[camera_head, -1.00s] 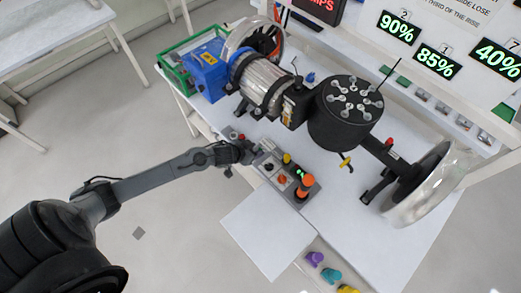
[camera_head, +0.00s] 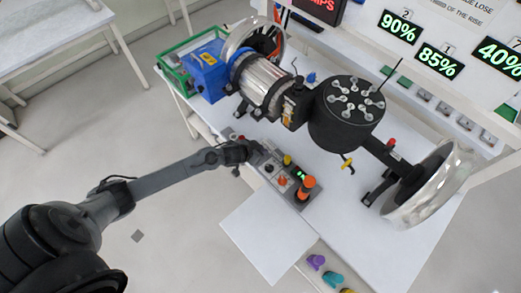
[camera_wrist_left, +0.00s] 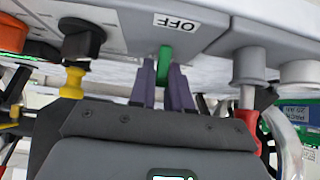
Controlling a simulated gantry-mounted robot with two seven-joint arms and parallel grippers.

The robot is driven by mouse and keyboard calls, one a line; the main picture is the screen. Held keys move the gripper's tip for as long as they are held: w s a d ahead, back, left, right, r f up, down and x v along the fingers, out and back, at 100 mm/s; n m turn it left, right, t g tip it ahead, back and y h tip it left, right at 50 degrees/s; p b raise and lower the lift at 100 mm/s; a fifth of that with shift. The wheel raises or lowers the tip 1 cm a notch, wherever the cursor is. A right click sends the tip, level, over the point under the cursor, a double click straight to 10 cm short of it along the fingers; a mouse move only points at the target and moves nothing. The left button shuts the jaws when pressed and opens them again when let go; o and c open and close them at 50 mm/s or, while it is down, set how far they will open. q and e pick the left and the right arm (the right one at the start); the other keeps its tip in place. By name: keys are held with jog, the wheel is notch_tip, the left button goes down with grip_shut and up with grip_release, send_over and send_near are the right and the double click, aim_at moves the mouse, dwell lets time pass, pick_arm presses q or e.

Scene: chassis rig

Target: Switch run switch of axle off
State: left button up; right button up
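The axle's grey control box (camera_head: 281,181) lies on the white table, with buttons and knobs on top. In the left wrist view a small green switch lever (camera_wrist_left: 164,62) sticks out from the box beside a white OFF label (camera_wrist_left: 175,22), which appears upside down. My left gripper (camera_head: 252,152) is at the box's far-left end. In the wrist view its two purple-grey fingers (camera_wrist_left: 164,80) lie close together on either side of the green lever and appear to touch it. The lever's tip is partly hidden between them. My right gripper is in neither view.
Near the left gripper are a black knob (camera_wrist_left: 82,38), a yellow part (camera_wrist_left: 72,85) and a grey lever (camera_wrist_left: 249,66). An orange knob (camera_head: 306,184) stands at the box's near end. The axle rig, with a black drum (camera_head: 345,115), is behind the box.

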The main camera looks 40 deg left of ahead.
pick_arm(q)
grip_shut()
jog(key=shift+s+t+b, duration=0.35)
jog(key=shift+t+b, duration=0.25)
jog(key=shift+t, duration=0.4)
jog(key=shift+s+f+t+h+b, duration=0.1)
jog(key=shift+s+t+h+b, duration=0.25)
jog(key=shift+t+b, duration=0.75)
jog(key=t+b, duration=0.2)
jog(key=s+t+b, duration=0.1)
jog(key=t+b, duration=0.1)
jog(key=shift+s+a+h, duration=0.1)
jog(key=shift+a+h, duration=0.05)
jog(key=shift+h, duration=0.1)
jog(key=shift+s+t+b, duration=0.2)
jog(key=shift+t+b, duration=0.4)
jog(key=shift+b, duration=0.15)
jog(key=shift+t, duration=0.3)
